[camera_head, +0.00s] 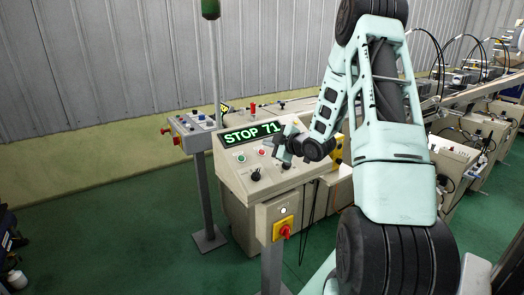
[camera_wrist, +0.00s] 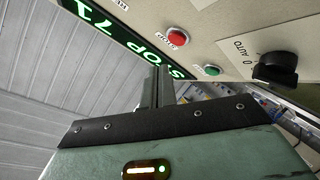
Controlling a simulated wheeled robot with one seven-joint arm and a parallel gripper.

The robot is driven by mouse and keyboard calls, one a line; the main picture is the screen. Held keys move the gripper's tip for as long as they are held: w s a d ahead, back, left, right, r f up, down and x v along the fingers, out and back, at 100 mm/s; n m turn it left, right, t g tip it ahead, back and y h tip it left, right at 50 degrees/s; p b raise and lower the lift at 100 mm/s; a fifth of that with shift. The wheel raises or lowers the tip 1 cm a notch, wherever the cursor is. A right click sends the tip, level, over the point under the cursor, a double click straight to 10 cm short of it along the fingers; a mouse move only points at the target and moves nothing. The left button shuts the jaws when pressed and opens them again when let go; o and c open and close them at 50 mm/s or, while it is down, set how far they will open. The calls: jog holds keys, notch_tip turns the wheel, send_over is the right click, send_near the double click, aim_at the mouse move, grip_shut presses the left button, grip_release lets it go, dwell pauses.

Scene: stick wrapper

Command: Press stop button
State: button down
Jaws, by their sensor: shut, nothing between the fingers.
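The red stop button (camera_head: 262,152) is on the sloped face of a beige control panel, below a display reading "STOP 71" (camera_head: 252,132). In the wrist view the picture is turned over, and the red button (camera_wrist: 177,38) shows near the top with a "STOP" label beside it. A green button (camera_wrist: 211,71) is near it; it also shows in the head view (camera_head: 241,158). My gripper (camera_head: 284,146) is at the panel's right part, to the right of the red button. In the wrist view its fingers (camera_wrist: 156,74) are shut and empty, apart from the red button in the picture.
A black selector knob (camera_wrist: 275,68) marked "0 AUTO" is on the panel. A yellow and red switch (camera_head: 283,229) is on a box in front. A smaller control stand (camera_head: 193,128) is to the left. Machine lines fill the right; green floor is open at left.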

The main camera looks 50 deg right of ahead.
jog(key=r, duration=0.1)
jog(key=s+r+p, duration=0.1)
jog(key=shift+s+a+r, duration=0.15)
jog(key=shift+s+r, duration=0.05)
jog(key=shift+r, duration=0.1)
dwell(0.7)
jog(key=w+a+f+g+y+b, duration=0.1)
jog(key=w+a+g, duration=0.1)
jog(key=a, duration=0.6)
jog(key=w+a+g+y+b, duration=0.1)
jog(key=w+a, duration=0.2)
jog(key=a, duration=0.6)
jog(key=s+a+f+m+g+b, duration=0.1)
jog(key=s+a+g, duration=0.15)
jog(key=a, duration=0.55)
jog(key=s+a+f+g, duration=0.1)
jog(key=s+a+g, duration=0.15)
jog(key=a, duration=0.55)
jog(key=s+a+g+b, duration=0.1)
jog(key=s+a+g, duration=0.1)
jog(key=s+a, duration=0.3)
jog(key=s+a+g+b, duration=0.1)
jog(key=s+a, duration=0.4)
jog(key=s, duration=0.9)
jog(key=s+a+g, duration=0.3)
jog(key=s+a, duration=0.2)
jog(key=s, duration=0.4)
jog(key=shift+s+a+f+g+b, duration=0.25)
jog(key=shift+a+g+b, duration=0.05)
jog(key=shift+a+b, duration=0.1)
